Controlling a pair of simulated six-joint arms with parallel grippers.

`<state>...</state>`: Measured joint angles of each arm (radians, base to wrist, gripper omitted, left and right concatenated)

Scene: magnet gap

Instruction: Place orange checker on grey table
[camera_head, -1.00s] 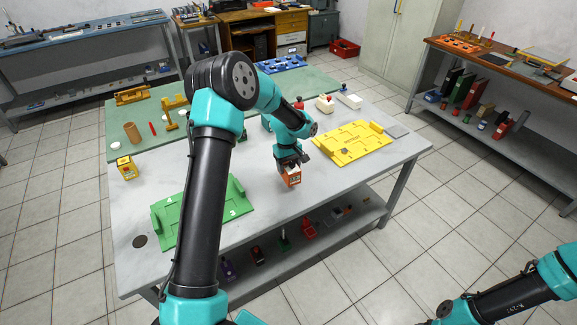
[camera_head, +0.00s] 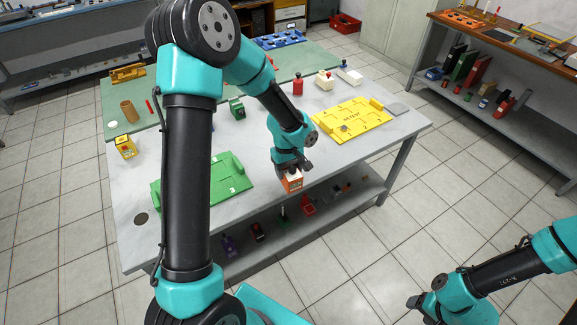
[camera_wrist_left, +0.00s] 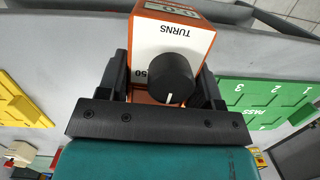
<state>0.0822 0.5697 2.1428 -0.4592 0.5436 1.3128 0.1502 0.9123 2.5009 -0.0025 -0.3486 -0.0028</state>
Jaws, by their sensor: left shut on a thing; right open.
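The orange checker (camera_head: 292,183) is a small orange box with a white face marked "TURNS" and a black knob; it shows large in the left wrist view (camera_wrist_left: 175,38). My left gripper (camera_head: 290,170) is shut on it, with a black finger on each side in the wrist view (camera_wrist_left: 163,85). The checker appears at the front edge of the grey table (camera_head: 270,145), between the green and yellow plates. I cannot tell whether it touches the tabletop. My right gripper (camera_head: 417,306) is open and empty at the lower right, away from the table.
A green plate (camera_head: 205,182) lies left of the checker, a yellow plate (camera_head: 352,118) to its right. A yellow box (camera_head: 125,147), green block (camera_head: 237,108) and red object (camera_head: 298,86) stand farther back. Bare tabletop lies between the plates. A lower shelf holds small items.

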